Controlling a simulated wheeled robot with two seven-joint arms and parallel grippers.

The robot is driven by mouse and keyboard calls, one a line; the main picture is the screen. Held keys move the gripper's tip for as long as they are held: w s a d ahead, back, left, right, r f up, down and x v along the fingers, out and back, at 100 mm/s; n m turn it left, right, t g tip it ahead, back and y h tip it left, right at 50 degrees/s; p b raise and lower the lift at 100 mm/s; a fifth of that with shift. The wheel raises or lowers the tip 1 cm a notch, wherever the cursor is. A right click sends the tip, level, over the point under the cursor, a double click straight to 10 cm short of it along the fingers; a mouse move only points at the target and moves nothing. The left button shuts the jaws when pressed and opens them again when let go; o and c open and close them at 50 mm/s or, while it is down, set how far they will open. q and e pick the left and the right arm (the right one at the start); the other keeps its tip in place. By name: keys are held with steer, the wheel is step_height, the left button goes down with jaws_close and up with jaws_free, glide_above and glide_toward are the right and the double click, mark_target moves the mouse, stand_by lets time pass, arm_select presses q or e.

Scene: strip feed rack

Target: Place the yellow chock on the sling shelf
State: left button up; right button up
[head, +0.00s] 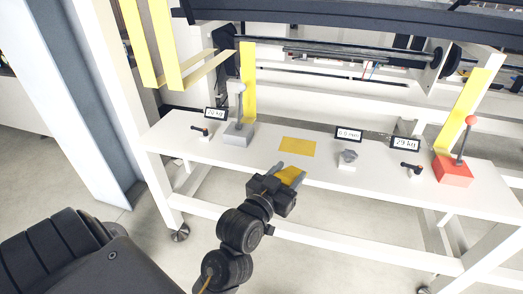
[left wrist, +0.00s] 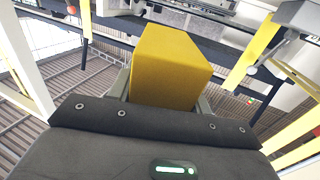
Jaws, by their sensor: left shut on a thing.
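My left gripper (head: 288,178) is shut on the yellow chock (head: 290,174) and holds it at the front edge of the white shelf (head: 202,147). The chock also shows in the left wrist view (left wrist: 168,68), as a yellow block between the two fingers. A flat yellow patch (head: 298,147) lies on the shelf just behind the gripper, and the chock is apart from it in the picture. I cannot tell the exact height of the chock over the shelf. My right gripper is not in view.
A grey lever block (head: 238,134) stands left of the patch. A grey knob (head: 347,158) stands right of it, and a red lever block (head: 453,170) is at the far right. Small dark handles and several label plates (head: 348,134) line the shelf. Yellow uprights rise behind.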

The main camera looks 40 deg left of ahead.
arm_select(q)
steer(key=w+a+n+y, duration=0.1)
steer(key=w+a, duration=0.3)
steer(key=a, duration=0.3)
steer(key=w+a+n+y, duration=0.1)
steer(key=w+a, duration=0.3)
steer(key=a, duration=0.4)
steer(key=w+a+f+y, duration=0.1)
steer(key=w+a+y, duration=0.1)
steer(key=a, duration=0.5)
steer(key=shift+w+a+n+g, duration=0.3)
steer(key=shift+w+a+n, duration=0.1)
steer(key=shift+w, duration=0.5)
steer(key=shift+d, duration=0.1)
steer(key=shift+f, duration=2.85)
step_height(320, 180, down, 4)
steer(key=shift+r+p, duration=0.1)
steer(key=shift+p, duration=0.6)
steer(key=shift+f, duration=0.2)
